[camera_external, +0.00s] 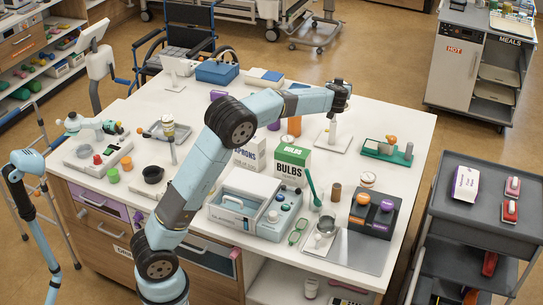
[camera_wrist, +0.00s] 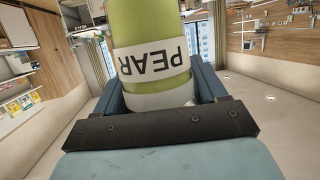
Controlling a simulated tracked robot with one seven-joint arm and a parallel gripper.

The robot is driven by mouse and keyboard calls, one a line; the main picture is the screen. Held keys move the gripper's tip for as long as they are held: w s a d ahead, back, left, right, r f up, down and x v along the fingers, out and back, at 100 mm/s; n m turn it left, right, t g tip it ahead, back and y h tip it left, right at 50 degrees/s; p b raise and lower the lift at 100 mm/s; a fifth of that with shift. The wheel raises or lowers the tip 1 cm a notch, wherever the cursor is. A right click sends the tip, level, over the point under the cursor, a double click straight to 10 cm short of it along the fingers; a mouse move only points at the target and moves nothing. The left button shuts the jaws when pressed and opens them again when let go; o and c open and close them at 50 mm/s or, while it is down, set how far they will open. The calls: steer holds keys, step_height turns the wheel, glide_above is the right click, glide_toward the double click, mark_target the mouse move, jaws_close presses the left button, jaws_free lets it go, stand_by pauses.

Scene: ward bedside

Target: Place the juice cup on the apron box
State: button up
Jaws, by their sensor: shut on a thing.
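My gripper (camera_external: 341,92) is raised above the far right part of the white table. In the wrist view it is shut on the juice cup (camera_wrist: 150,38), a green cylinder with a white label reading "PEAR" that appears upside down in that picture. I cannot clearly pick the cup out in the external view. The apron box (camera_external: 249,155) is a white box with blue lettering, standing upright near the middle of the table. My arm hides part of it. My gripper is apart from the box, to its upper right in the external view.
A green and white bulbs box (camera_external: 291,163) stands just right of the apron box. An orange container (camera_external: 294,126) stands behind it. A white-based stand (camera_external: 334,140) and a green tray (camera_external: 386,152) are to the right. A grey-blue machine (camera_external: 256,203) stands in front.

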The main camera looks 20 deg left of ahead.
steer(key=shift+r, duration=0.8)
steer(key=shift+s+a+r, duration=0.1)
steer(key=shift+a+r, duration=0.15)
steer(key=shift+r, duration=0.05)
steer(key=s+a+n+g+y, duration=0.2)
steer(key=s+a+n+y, duration=0.1)
steer(key=s+a, duration=1.15)
steer(key=s+a+n+g+y, duration=0.1)
steer(key=s+a+n+y, duration=0.2)
steer(key=s+a, duration=1.2)
steer(key=shift+y, duration=0.3)
steer(key=shift+w+a+f, duration=0.5)
steer(key=shift+w+f, duration=2.4)
steer(key=shift+f, duration=0.15)
steer(key=shift+w+a+f, duration=0.55)
steer(key=shift+w+f, duration=2.35)
steer(key=shift+f, duration=0.15)
steer(key=shift+w+a+f, duration=0.5)
steer(key=shift+w+f, duration=2.4)
steer(key=shift+f, duration=0.15)
